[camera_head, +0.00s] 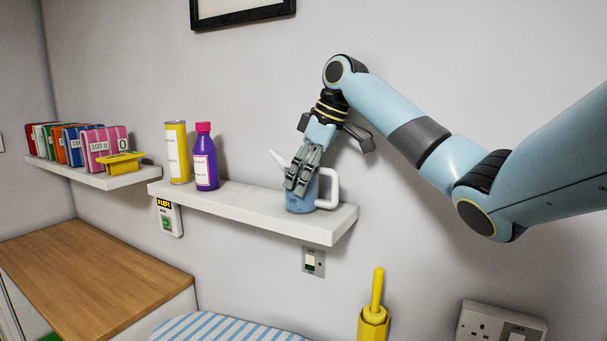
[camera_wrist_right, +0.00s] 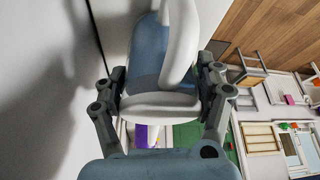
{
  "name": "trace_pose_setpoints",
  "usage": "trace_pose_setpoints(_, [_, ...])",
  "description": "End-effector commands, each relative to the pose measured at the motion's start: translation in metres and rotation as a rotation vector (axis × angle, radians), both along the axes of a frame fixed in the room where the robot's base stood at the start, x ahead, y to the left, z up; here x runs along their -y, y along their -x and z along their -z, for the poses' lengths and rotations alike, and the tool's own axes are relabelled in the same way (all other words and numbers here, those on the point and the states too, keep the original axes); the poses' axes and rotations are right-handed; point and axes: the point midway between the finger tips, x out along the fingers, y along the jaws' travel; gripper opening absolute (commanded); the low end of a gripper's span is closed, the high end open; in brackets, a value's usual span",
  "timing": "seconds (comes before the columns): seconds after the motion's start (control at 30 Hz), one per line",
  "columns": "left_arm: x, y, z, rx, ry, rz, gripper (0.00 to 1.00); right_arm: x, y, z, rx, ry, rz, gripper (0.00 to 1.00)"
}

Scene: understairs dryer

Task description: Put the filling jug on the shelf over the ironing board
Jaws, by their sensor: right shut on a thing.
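The filling jug (camera_head: 299,203) is blue with a white spout and a white handle. In the head view it is upright at the right part of the white shelf (camera_head: 250,212), above the striped ironing board (camera_head: 225,329). Its base appears to touch the shelf top. My right gripper (camera_head: 301,180) comes down from above and is shut on the jug, its fingers covering part of the body. In the right wrist view the jug (camera_wrist_right: 150,58) sits between the two fingers (camera_wrist_right: 163,92). My left gripper is not in view.
A yellow can (camera_head: 177,153) and a purple bottle with a pink cap (camera_head: 205,158) stand on the shelf's left part. Another shelf (camera_head: 95,176) at the left holds several coloured packs and a yellow scale-like item. A yellow-handled object (camera_head: 375,310) stands below right. Shelf space between bottle and jug is clear.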

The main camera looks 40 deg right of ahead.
Motion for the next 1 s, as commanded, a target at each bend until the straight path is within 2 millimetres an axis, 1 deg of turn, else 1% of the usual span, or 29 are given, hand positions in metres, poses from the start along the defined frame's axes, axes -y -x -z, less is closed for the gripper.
trace_pose_setpoints(0.13, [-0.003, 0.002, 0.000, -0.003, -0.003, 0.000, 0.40, 0.000, 0.000, 0.002, 0.001, 0.000, 0.000, 0.27])
trace_pose_setpoints(0.17, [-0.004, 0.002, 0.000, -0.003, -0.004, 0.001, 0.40, 0.000, 0.000, 0.002, 0.000, 0.000, 0.000, 0.71])
trace_pose_setpoints(0.37, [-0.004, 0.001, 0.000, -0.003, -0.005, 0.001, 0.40, 0.000, 0.000, 0.002, 0.001, 0.000, 0.000, 0.97])
trace_pose_setpoints(0.4, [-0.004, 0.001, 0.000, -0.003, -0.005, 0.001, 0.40, 0.000, 0.000, 0.002, 0.000, 0.000, 0.000, 0.99])
trace_pose_setpoints(0.63, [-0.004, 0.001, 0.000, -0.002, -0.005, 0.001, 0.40, 0.000, 0.000, 0.001, 0.001, 0.000, 0.000, 0.99])
trace_pose_setpoints(0.73, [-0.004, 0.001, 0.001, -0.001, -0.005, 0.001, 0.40, 0.001, 0.000, -0.003, 0.001, 0.000, 0.000, 0.99])
trace_pose_setpoints(0.87, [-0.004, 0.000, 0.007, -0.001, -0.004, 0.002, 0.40, 0.005, 0.006, -0.020, 0.004, 0.002, 0.002, 0.99])
trace_pose_setpoints(1.0, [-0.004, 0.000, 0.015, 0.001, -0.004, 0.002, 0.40, 0.010, 0.017, -0.049, 0.006, 0.002, 0.002, 0.99])
